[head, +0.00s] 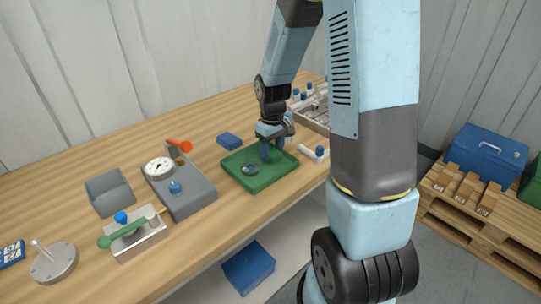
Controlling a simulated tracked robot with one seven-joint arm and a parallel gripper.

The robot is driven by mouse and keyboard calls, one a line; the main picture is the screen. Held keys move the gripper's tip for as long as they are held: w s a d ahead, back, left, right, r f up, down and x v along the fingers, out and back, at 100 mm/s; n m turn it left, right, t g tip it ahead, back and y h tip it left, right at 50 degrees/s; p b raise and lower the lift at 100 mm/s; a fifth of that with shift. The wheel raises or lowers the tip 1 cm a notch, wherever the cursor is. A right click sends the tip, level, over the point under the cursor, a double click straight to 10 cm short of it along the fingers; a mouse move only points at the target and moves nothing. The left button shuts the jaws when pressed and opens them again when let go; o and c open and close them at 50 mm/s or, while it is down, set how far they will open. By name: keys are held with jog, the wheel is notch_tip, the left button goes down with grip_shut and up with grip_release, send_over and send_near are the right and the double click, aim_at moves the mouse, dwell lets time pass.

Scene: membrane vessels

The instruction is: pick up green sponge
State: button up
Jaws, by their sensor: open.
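I cannot pick out a green sponge for certain in the head view. A green tray (246,182) lies on the wooden bench, with a small dark round piece (250,169) in it. My gripper (271,153) points down over the far right part of the tray. It is open, but its fingers are small and dark, and I cannot tell whether anything is between them. The part of the tray behind the fingers is hidden.
A blue block (229,141) lies behind the tray. A grey fixture with a gauge (158,167), a grey holder (109,193) and a metal block with a green-handled tool (138,240) stand to the left. A white pipe piece (314,155) lies right of the tray.

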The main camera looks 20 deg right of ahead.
aim_at(273, 151)
jog(key=shift+c, duration=0.2)
jog(key=c, duration=0.7)
jog(key=shift+r, duration=0.5)
jog(key=shift+c, duration=0.2)
notch_tip(273, 151, up, 2)
jog(key=shift+s+r, duration=0.1)
jog(key=shift+r, duration=0.15)
jog(key=s+d+r, duration=0.1)
jog(key=s+r, duration=0.8)
jog(key=s, duration=0.4)
jog(key=shift+s+r, duration=0.25)
jog(key=shift+s, duration=0.15)
jog(key=shift+d, duration=0.1)
